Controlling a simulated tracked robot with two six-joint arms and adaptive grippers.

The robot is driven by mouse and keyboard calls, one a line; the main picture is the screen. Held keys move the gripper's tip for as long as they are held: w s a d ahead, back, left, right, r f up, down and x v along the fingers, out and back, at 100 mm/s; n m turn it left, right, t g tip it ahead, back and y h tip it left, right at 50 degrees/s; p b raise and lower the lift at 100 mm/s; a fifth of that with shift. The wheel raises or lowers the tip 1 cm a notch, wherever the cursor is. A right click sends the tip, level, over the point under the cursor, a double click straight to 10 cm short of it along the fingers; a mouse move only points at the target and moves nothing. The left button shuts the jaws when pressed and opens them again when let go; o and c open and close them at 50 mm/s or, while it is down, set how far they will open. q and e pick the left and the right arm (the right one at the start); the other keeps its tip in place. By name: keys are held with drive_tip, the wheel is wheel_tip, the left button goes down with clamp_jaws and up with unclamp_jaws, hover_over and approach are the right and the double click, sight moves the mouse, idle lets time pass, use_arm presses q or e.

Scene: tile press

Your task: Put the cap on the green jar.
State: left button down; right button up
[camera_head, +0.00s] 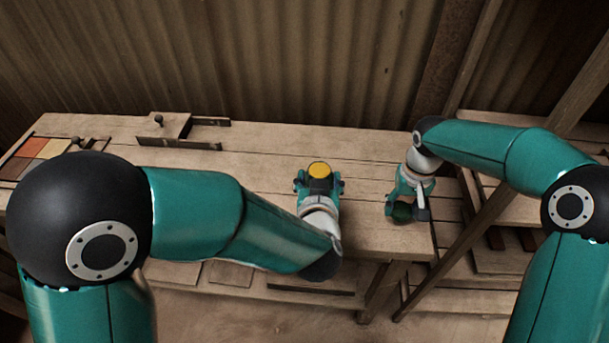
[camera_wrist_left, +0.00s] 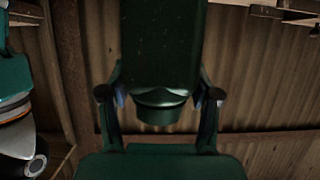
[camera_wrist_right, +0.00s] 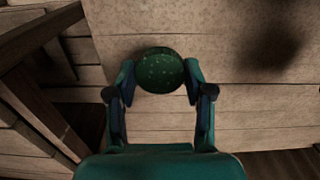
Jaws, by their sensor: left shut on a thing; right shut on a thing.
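My left gripper (camera_head: 319,184) is shut on the green jar (camera_wrist_left: 162,45), a dark green body with a narrower neck in the left wrist view. In the head view the jar shows as a round yellow top (camera_head: 319,169) between the fingers; the gripper hides most of its body. My right gripper (camera_head: 404,196) is shut on the dark green round cap (camera_head: 402,213). The cap also shows in the right wrist view as a speckled disc (camera_wrist_right: 160,70) between the fingertips. The cap is apart from the jar, to its right and nearer me.
The wooden bench (camera_head: 262,150) has bare planks around the jar. Coloured tiles (camera_head: 43,148) lie at its left end. A wooden block with a knob (camera_head: 165,124) stands at the back left. A slanted wooden beam (camera_head: 470,225) is right of the right gripper.

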idle(0.3)
drive_tip(key=shift+s, duration=0.15)
drive_tip(key=r, duration=0.1)
drive_tip(key=d+r+n, duration=0.1)
drive_tip(key=r+n, duration=0.1)
drive_tip(key=shift+s+d+r, duration=0.25)
drive_tip(key=shift+s+r, duration=0.05)
drive_tip(key=shift+s, duration=0.05)
drive_tip(key=w+a+r+n, duration=0.25)
drive_tip(key=a+r, duration=0.25)
drive_tip(key=r, duration=0.3)
wheel_tip(320, 180, up, 10)
drive_tip(key=n, duration=0.5)
hover_over(319, 169)
drive_tip(key=shift+s+r+m, duration=0.1)
drive_tip(key=shift+r+m, duration=0.05)
drive_tip(key=shift+m, duration=0.1)
drive_tip(key=shift+f, duration=2.05)
